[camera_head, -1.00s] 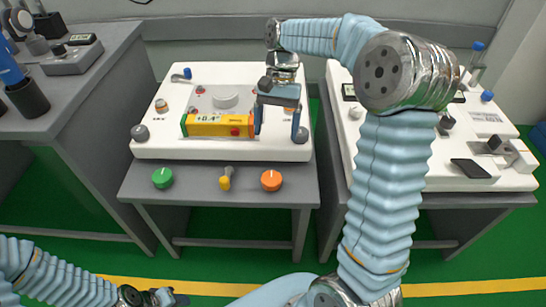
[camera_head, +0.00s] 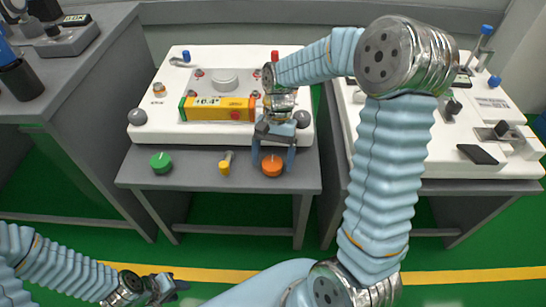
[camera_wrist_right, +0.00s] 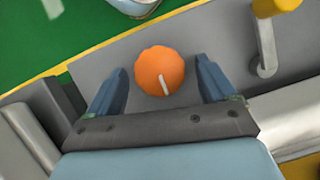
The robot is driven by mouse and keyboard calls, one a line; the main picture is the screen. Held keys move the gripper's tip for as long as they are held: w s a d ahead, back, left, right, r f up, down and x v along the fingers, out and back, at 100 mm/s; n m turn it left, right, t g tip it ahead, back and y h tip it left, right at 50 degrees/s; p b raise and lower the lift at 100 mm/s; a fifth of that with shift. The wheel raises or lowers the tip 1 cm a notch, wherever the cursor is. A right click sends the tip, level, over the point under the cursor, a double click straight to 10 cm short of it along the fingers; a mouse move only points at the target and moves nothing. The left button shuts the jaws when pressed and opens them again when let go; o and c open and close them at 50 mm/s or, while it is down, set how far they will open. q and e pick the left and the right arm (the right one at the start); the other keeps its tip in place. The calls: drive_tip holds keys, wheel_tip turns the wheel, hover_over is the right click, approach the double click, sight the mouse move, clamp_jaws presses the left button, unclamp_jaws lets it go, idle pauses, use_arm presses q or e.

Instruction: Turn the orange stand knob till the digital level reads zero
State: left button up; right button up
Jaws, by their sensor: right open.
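The orange knob (camera_head: 272,166) sits on the front ledge of the middle stand, at the right of the ledge's controls. In the right wrist view the orange knob (camera_wrist_right: 159,70) lies between the fingertips, with a white mark toward its lower right. My right gripper (camera_head: 273,160) is open, its fingers on either side of the knob with gaps showing in the wrist view. The digital level (camera_head: 217,108), yellow with a green left end and red right end, lies on the white stand top; its display seems to read +0.4°. My left gripper (camera_head: 176,288) is low at the lower left, away from the stand.
A green knob (camera_head: 160,162) and a yellow lever (camera_head: 225,163) share the ledge, the lever left of my right gripper. Grey ball feet (camera_head: 137,117) stand at the white top's corners. Another white-topped cart (camera_head: 437,160) stands at the right, a grey bench at the left.

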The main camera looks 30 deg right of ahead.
drive_tip(key=c, duration=1.1)
drive_tip(key=shift+o, duration=0.2)
drive_tip(key=shift+a+r+n+g+h+p, duration=0.1)
drive_tip(key=shift+n+g+h+p, duration=0.3)
drive_tip(key=shift+n+p, duration=0.7)
drive_tip(key=n, duration=0.3)
drive_tip(key=shift+a+h+p, duration=0.1)
drive_tip(key=shift+h+p, duration=0.25)
drive_tip(key=shift+h, duration=0.05)
drive_tip(key=n+h+p, duration=0.1)
drive_tip(key=n, duration=0.2)
drive_tip(key=shift+w+a+n+g, duration=0.1)
drive_tip(key=shift+n+g, duration=0.2)
drive_tip(key=shift+a+n+h, duration=0.1)
drive_tip(key=shift+n+h, duration=0.7)
drive_tip(key=shift+n, duration=0.7)
